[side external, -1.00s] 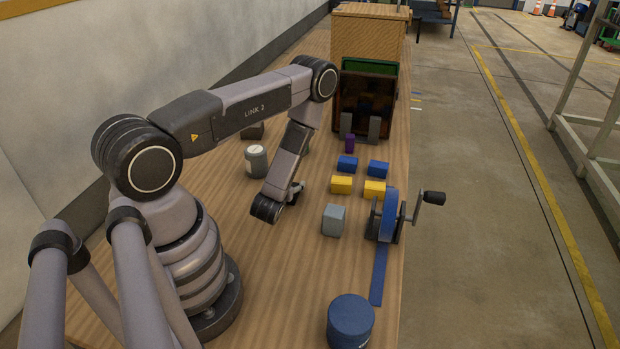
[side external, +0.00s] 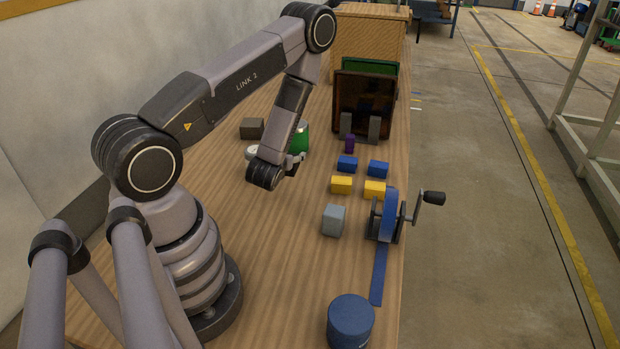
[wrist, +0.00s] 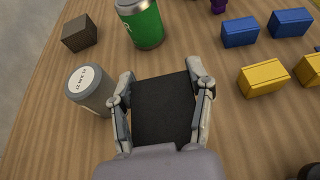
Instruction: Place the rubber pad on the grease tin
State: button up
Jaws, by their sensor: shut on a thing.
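A flat black square pad (wrist: 165,110) is held between the two fingers of my gripper (wrist: 166,86) in the wrist view, above the table; in the side view it cannot be made out. My gripper (side external: 296,162) is near the middle of the table there. A grey tin with a white labelled lid (wrist: 90,88) stands just left of my gripper; my arm partly hides it in the side view (side external: 252,152). A green can with a metal top (wrist: 142,24) stands beyond the pad, partly behind my arm in the side view (side external: 301,137). Which one is the grease tin I cannot read.
A brown block (wrist: 79,33) stands beyond the grey tin. Blue blocks (side external: 347,163), yellow blocks (side external: 341,185) and a grey block (side external: 334,220) stand to the right. A cranked blue strap reel (side external: 388,215) and a blue round tin (side external: 350,320) are near the right edge.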

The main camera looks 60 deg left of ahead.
jog(key=w+d+r+m+t+h, duration=0.25)
jog(key=w+d+r, duration=0.35)
jog(key=d+r, duration=0.5)
jog(key=w+d+r+m+t+h, duration=0.1)
jog(key=w+d+r+m+h, duration=0.3)
jog(key=d+r, duration=0.65)
jog(key=s+a+f+n+g+y, duration=0.4)
jog(key=s+a+n+g+y, duration=0.1)
jog(key=s+a+n+g, duration=0.15)
jog(key=s+a+f+n+g+y, duration=0.4)
jog(key=s+a+n+g+y, duration=0.1)
jog(key=s+n, duration=0.3)
jog(key=s+d+f+n+g+h, duration=0.1)
jog(key=s+d+n+g+h, duration=0.25)
jog(key=s+n+g, duration=0.4)
jog(key=s+d+f+n+g+h, duration=0.1)
jog(key=s+d+n+g+h, duration=0.2)
jog(key=s+d+n+g, duration=0.45)
jog(key=s+d+n+h, duration=0.4)
jog(key=d+h, duration=0.2)
jog(key=h, duration=0.2)
jog(key=n+t+h, duration=1.2)
jog(key=n+t, duration=0.1)
jog(key=n, duration=0.4)
send_over(363, 309)
notch_tip(363, 309, down, 4)
jog(key=shift+n+t, duration=0.3)
jog(key=shift+t, duration=0.1)
notch_tip(363, 309, down, 8)
